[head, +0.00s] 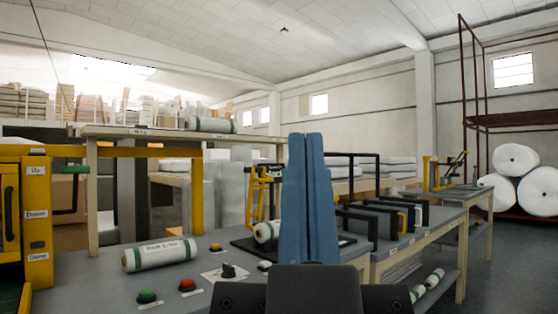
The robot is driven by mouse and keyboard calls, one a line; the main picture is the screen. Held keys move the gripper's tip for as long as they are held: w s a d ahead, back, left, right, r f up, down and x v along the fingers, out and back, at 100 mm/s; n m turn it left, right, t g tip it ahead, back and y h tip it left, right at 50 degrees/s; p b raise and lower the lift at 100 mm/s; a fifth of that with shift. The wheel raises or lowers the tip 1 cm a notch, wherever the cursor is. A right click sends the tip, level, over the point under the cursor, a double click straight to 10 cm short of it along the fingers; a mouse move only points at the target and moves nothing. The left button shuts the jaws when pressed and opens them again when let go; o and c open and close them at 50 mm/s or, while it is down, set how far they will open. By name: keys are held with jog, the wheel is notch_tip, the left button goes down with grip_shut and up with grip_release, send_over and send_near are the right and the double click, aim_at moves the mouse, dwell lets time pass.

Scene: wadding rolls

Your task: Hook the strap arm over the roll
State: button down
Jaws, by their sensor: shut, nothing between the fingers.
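A white roll with green bands and a printed label (160,254) lies on the grey bench, left of my gripper (305,137). Its two blue tapered fingers are together, pointing up, with nothing between them. A smaller white roll (265,231) with green ends lies behind the fingers on a dark plate, partly hidden. A yellow frame with dark parts (256,190) stands just behind that roll, partly covered by the fingers. I cannot tell which part is the strap arm, nor whether any arm lies over a roll.
A yellow post (37,220) labelled Up, Down and Done stands left. Green (147,296) and red (187,285) buttons sit in front. Black frames (375,222) line the right-hand bench. Large white rolls (538,190) are far right. Open floor shows right.

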notch_tip(320, 180, up, 39)
jog(key=p, duration=3.6)
jog(key=shift+r+p, duration=0.15)
jog(key=shift+p, duration=0.15)
